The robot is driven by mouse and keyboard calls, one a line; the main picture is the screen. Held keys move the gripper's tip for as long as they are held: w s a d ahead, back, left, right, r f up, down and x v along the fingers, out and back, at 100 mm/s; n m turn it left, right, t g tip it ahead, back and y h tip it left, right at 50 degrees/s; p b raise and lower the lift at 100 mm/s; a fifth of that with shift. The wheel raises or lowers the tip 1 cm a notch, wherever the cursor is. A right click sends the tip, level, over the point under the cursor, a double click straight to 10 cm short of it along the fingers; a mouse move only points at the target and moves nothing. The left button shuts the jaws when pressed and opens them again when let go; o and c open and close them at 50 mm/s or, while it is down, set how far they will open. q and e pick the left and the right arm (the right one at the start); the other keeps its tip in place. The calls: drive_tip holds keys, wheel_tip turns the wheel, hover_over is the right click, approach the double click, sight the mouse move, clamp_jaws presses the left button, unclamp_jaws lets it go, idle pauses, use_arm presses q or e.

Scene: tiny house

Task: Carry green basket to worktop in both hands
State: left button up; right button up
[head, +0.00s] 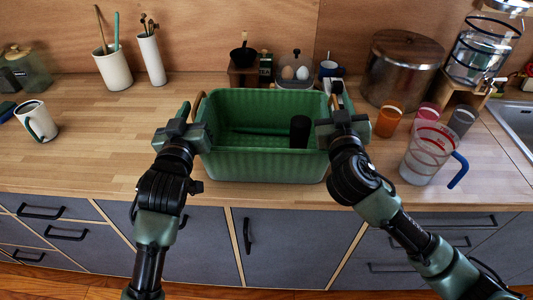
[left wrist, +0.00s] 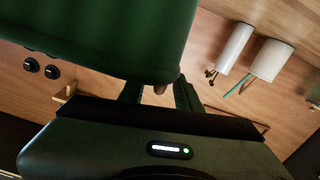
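The green basket (head: 265,165) is upright at the middle of the worktop (head: 90,165), near its front edge, and appears to rest on it. It has tan handles at its left and right ends. A black cylinder (head: 299,131) stands inside it. My left gripper (head: 186,114) is at the left handle; in the left wrist view its fingers (left wrist: 158,94) are apart, with a tan handle end between them and the basket wall (left wrist: 110,35) beyond. My right gripper (head: 337,100) is at the right handle; its grip is hard to make out.
A striped jug (head: 424,155) and several cups stand to the right, before a steel pot (head: 400,65). An egg holder (head: 295,72) and a small pan stand behind the basket. Utensil holders (head: 113,68) and a white mug (head: 36,121) are at left.

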drive_tip(key=shift+s, duration=0.3)
use_arm(q)
drive_tip(key=s, duration=1)
drive_tip(key=shift+s+a, duration=0.2)
drive_tip(key=shift+a, duration=0.2)
use_arm(e)
drive_tip(key=s, duration=1.1)
drive_tip(key=shift+s+a, duration=0.3)
drive_tip(key=shift+a, duration=0.15)
